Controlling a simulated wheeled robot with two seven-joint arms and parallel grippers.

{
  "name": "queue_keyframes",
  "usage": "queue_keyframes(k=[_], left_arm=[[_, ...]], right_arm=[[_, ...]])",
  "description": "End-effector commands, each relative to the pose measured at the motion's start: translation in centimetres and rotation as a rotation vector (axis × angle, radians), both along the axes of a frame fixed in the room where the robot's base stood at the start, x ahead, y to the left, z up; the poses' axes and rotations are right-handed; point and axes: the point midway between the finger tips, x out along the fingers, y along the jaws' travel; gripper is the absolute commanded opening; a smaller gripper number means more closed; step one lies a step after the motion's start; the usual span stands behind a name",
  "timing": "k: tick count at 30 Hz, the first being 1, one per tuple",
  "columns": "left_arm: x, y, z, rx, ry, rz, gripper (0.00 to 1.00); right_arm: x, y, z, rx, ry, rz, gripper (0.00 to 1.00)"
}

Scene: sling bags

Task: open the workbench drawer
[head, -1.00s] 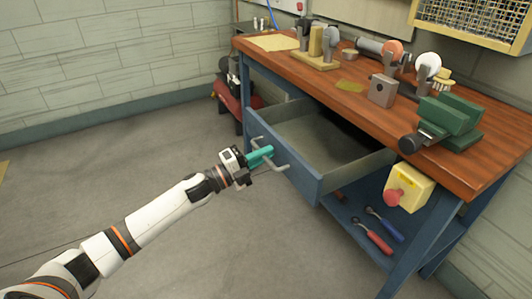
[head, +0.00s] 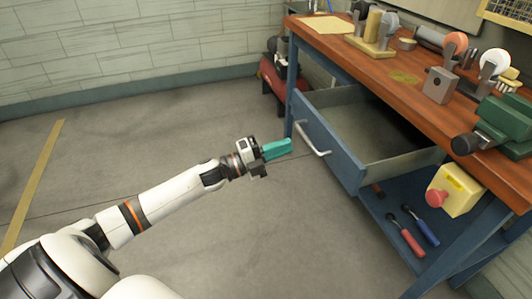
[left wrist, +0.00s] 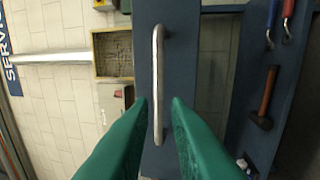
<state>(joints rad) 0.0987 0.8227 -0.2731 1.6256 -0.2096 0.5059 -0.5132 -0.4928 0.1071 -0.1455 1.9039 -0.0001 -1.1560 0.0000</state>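The workbench drawer (head: 345,160) stands pulled out from under the wooden bench top, and its empty-looking inside shows. Its silver bar handle (head: 313,143) is on the blue front panel; the handle also shows in the left wrist view (left wrist: 158,80). My left gripper (head: 288,147) has teal fingers and is a short way in front of the handle, apart from it. In the left wrist view its two fingers (left wrist: 160,102) are spread, with the handle seen ahead in the gap between them. My right gripper is in neither view.
The workbench top (head: 400,70) carries a green vise (head: 500,120) and several tools. The floor left of the drawer is clear.

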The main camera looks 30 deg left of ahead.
Motion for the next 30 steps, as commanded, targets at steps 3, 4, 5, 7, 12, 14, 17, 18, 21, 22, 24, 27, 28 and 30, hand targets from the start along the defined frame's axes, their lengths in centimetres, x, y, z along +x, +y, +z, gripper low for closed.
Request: queue_keyframes(k=[3,4,5,7,12,14,17,18,21,22,24,27,28,30], left_arm=[[-1.7,1.3,-0.5,-0.001,0.004,0.0,0.16],[-2.1,1.6,-0.6,0.0,0.004,-0.001,0.16],[-2.4,1.8,-0.7,0.0,0.003,-0.001,0.16],[-3.0,2.3,-0.8,0.0,0.003,-0.001,0.16],[-3.8,2.9,-1.0,0.0,0.0,-0.002,0.16],[-3.9,3.0,-1.0,0.0,0.0,-0.001,0.16],[-3.9,3.0,-0.9,0.0,-0.001,-0.001,0.16],[-3.9,3.0,-0.9,0.0,-0.001,-0.001,0.16],[-3.8,3.0,-0.9,0.0,-0.001,-0.001,0.16],[-3.8,3.0,-0.9,0.0,-0.001,-0.001,0.16],[-3.8,3.0,-0.9,0.0,-0.001,-0.001,0.16],[-3.8,3.0,-1.0,0.0,-0.001,-0.001,0.16],[-3.8,3.0,-1.0,-0.001,0.0,-0.001,0.16],[-3.8,2.9,-1.2,-0.008,0.009,0.006,0.16]], right_arm=[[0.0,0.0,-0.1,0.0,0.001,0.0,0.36],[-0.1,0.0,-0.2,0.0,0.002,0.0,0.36],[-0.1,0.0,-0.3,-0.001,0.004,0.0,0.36],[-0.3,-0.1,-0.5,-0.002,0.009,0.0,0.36],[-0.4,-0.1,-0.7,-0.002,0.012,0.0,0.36],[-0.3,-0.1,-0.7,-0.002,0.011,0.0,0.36],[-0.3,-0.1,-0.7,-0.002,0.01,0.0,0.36],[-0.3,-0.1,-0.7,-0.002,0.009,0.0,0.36],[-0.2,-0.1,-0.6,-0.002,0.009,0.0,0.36],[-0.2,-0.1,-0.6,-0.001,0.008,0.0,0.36],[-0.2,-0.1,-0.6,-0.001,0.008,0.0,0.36],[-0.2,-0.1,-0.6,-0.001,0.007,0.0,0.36],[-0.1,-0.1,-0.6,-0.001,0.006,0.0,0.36],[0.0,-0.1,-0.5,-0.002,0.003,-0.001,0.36]])
